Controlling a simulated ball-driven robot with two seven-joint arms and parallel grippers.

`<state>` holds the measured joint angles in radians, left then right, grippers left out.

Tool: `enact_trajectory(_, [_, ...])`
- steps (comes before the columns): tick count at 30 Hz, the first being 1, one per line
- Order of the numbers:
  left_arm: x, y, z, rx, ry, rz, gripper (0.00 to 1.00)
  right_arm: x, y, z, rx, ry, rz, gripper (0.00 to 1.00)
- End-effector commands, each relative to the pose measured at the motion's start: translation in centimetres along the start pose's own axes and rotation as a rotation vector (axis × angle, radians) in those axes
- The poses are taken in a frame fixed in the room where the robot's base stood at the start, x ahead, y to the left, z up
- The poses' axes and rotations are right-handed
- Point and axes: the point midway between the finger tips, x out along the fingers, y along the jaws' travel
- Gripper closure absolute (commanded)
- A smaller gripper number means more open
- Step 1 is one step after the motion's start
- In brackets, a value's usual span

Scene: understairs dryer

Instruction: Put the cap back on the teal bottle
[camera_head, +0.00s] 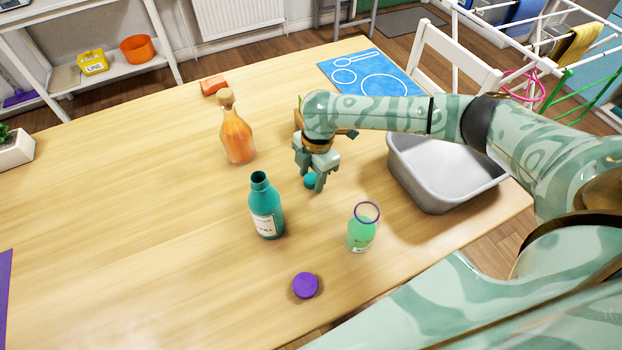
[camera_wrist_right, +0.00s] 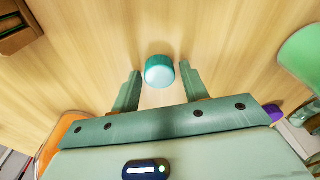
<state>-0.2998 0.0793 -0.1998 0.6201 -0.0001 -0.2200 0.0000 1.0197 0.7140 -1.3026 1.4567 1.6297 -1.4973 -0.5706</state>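The teal bottle (camera_head: 265,207) stands upright and uncapped on the table, its neck bare and its white label facing me. A teal cap (camera_head: 310,181) is right of it, partly hidden by my right gripper (camera_head: 316,182). In the right wrist view the cap (camera_wrist_right: 159,71) is between the fingertips of my right gripper (camera_wrist_right: 160,76), with a gap on each side. The gripper is open and points down at the cap. I cannot tell how high the fingertips are above the table. My left gripper is not in view.
An orange bottle with a cork (camera_head: 237,138) stands behind the teal bottle. A grey metal basin (camera_head: 440,195) is at the right edge. The table's left half is mostly clear.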

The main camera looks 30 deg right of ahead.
Motion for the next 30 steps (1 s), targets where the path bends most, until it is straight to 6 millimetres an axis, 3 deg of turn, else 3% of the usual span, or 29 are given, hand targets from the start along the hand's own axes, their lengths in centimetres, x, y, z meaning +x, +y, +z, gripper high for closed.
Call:
enact_trajectory(1, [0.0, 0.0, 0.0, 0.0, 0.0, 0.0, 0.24, 0.0, 0.0, 0.0, 0.0, 0.0, 0.0, 0.7])
enact_trajectory(3, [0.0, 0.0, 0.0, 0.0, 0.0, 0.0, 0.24, 0.0, 0.0, 0.0, 0.0, 0.0, 0.0, 0.89])
enact_trajectory(14, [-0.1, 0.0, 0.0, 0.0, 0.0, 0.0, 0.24, -0.2, 0.0, 0.0, 0.0, 0.0, 0.0, 0.9])
enact_trajectory(30, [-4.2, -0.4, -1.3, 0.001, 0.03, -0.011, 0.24, -9.3, 0.1, -1.1, 0.0, 0.0, 0.004, 0.9])
